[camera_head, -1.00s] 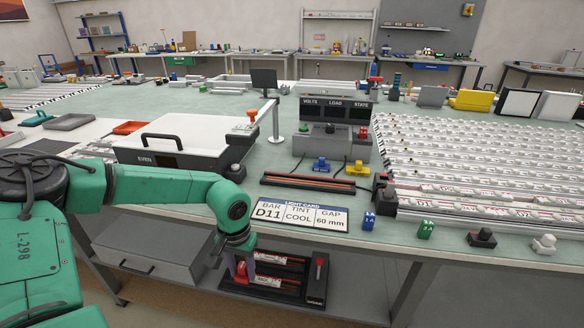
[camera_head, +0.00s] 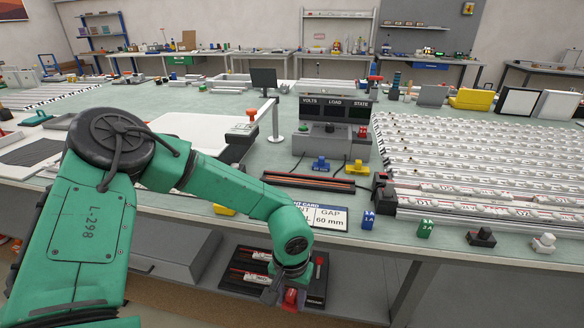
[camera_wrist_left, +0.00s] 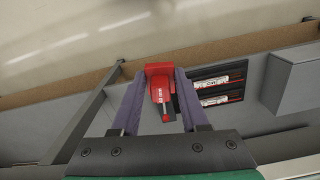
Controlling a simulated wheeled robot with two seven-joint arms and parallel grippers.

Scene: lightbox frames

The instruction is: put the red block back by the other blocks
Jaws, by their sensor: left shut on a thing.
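The red block (camera_head: 291,300) is between the fingers of my left gripper (camera_head: 283,292), which is shut on it in front of the bench, below the tabletop edge. In the left wrist view the red block (camera_wrist_left: 158,78) shows between the two purple-grey fingers (camera_wrist_left: 152,74). A blue block (camera_head: 369,220) marked 1A and a green block (camera_head: 425,229) marked 3A stand apart on the bench's front edge, to the right of my gripper and above it in the picture. My right gripper is not in view.
A black tray (camera_head: 235,281) with bars sits on the lower shelf behind my left gripper. The light card (camera_head: 325,217) is partly covered by my arm. Black (camera_head: 481,238) and white (camera_head: 543,244) knobbed pieces stand right of the green block. A yellow thing (camera_head: 223,210) shows behind my arm.

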